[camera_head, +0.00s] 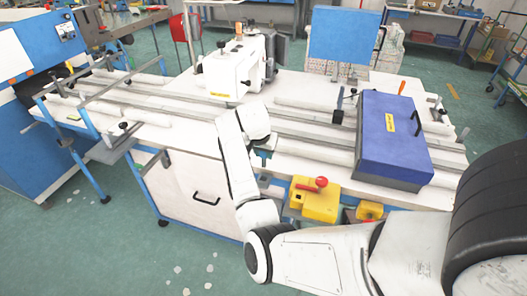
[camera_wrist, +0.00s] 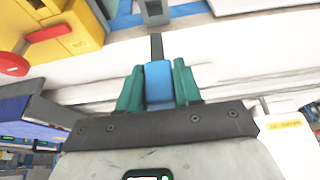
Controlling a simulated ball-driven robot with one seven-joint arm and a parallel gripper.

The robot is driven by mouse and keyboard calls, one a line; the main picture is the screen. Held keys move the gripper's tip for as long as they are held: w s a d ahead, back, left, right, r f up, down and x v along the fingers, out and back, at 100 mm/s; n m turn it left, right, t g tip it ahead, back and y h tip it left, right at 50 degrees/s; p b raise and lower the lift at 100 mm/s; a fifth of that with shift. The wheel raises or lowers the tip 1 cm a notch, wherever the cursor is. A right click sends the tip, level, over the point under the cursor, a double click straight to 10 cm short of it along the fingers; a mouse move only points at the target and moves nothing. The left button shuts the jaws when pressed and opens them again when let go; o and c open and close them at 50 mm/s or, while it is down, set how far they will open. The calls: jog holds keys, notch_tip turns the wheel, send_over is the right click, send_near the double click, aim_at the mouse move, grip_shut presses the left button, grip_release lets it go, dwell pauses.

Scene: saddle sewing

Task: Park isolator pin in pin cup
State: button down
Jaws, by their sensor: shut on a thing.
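My gripper (camera_wrist: 158,72) has two teal fingers shut on the blue body of the isolator pin (camera_wrist: 158,88). A thin dark shank sticks out beyond the fingertips, toward the top of the wrist view. Just past its tip is a small grey block (camera_wrist: 155,12) with a dark opening, set against a blue frame bar; it may be the pin cup, but I cannot be sure. The pin's tip and the block appear apart in this view. In the head view my wrist is over the table's front edge, and the pin cannot be made out there.
A yellow box (camera_head: 314,205) with a red knob sits at the table's front, right of my wrist. A blue-lidded case (camera_head: 393,140) lies further right. A white machine (camera_head: 236,68) stands behind, and metal rails (camera_head: 310,131) run along the white table.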

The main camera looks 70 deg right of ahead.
aim_at(263, 163)
jog(key=shift+a, duration=0.15)
jog(key=shift+f, duration=0.2)
jog(key=shift+f+b, duration=1.25)
jog(key=shift+f, duration=1.05)
jog(key=shift+f+b, duration=0.7)
jog(key=shift+f, duration=1.3)
dwell(0.8)
jog(key=c, duration=0.7)
grip_release()
jog(key=b+v, duration=0.1)
jog(key=v, duration=1)
jog(key=shift+f, duration=0.1)
